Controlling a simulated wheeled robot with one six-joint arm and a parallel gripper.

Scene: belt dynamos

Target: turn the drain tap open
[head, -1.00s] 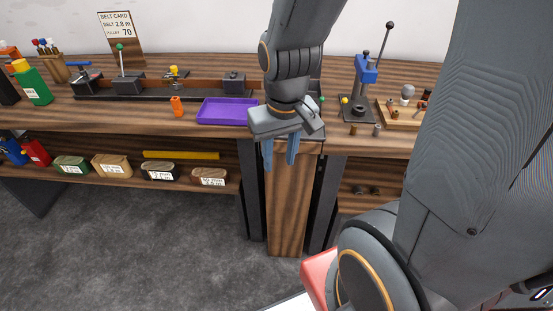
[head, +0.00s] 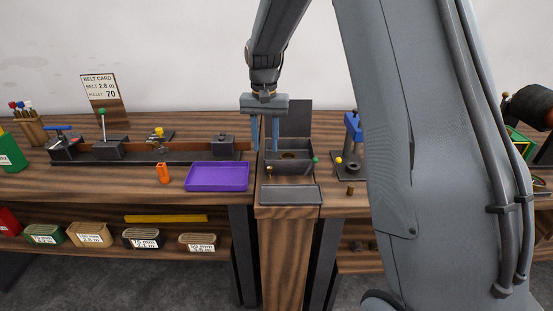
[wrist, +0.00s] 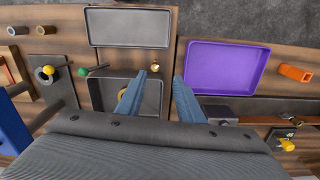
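A dark grey open-topped box (head: 289,167) stands on the bench, with a round brass-coloured part inside; it also shows in the wrist view (wrist: 101,97). A small brass fitting (head: 270,169) is at its front left corner, also visible in the wrist view (wrist: 155,69). A green-knobbed lever (head: 315,160) is at its right side, also in the wrist view (wrist: 84,72). I cannot tell for sure which of these is the drain tap. My gripper (head: 265,148) is open and empty, pointing down above the box's left side; its fingers (wrist: 166,74) show in the wrist view.
A shallow grey tray (head: 291,195) lies in front of the box and an upright dark panel (head: 296,117) stands behind it. A purple tray (head: 217,177) and orange piece (head: 163,173) are left. A blue press (head: 353,135) stands close right.

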